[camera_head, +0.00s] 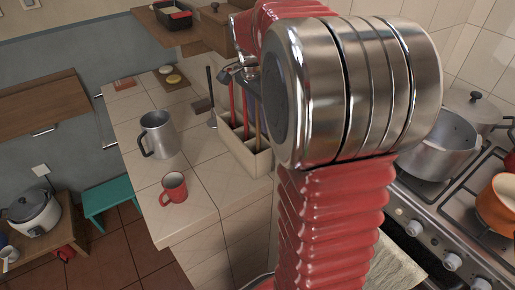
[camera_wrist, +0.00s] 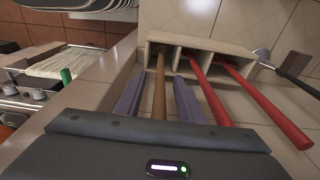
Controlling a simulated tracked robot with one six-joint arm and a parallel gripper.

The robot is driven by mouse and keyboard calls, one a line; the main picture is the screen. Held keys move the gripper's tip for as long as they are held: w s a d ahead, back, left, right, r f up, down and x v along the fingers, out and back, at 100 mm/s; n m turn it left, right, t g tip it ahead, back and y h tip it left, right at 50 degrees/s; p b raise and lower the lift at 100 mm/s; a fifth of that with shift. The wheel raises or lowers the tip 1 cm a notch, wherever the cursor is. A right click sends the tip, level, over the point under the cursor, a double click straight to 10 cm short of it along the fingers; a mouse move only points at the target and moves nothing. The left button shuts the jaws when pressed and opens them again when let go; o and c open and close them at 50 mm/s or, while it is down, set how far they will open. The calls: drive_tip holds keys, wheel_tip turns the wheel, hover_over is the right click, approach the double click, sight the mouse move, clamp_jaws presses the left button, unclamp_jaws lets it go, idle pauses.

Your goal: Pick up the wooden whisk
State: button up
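In the wrist view, a brown wooden handle (camera_wrist: 159,88), likely the wooden whisk, runs from the left compartment of a beige divided holder (camera_wrist: 222,46) toward the camera. Its far end is hidden inside the holder. My gripper (camera_wrist: 158,84) is open, with one purple-grey finger on each side of the handle and visible gaps between. In the head view, the holder (camera_head: 252,163) stands on the tiled counter, with the wooden handle (camera_head: 258,122) at its right end. My arm covers part of this area, and my gripper is mostly hidden there.
Two red-handled utensils (camera_wrist: 208,90) stand in the neighbouring compartments, close to my right finger. A dark-handled utensil (camera_head: 210,92) is beside the holder. A metal jug (camera_head: 160,135) and red mug (camera_head: 174,188) stand left on the counter. The stove with pots (camera_head: 440,150) is at right.

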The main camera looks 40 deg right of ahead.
drive_tip(key=shift+c, duration=0.4)
clamp_jaws()
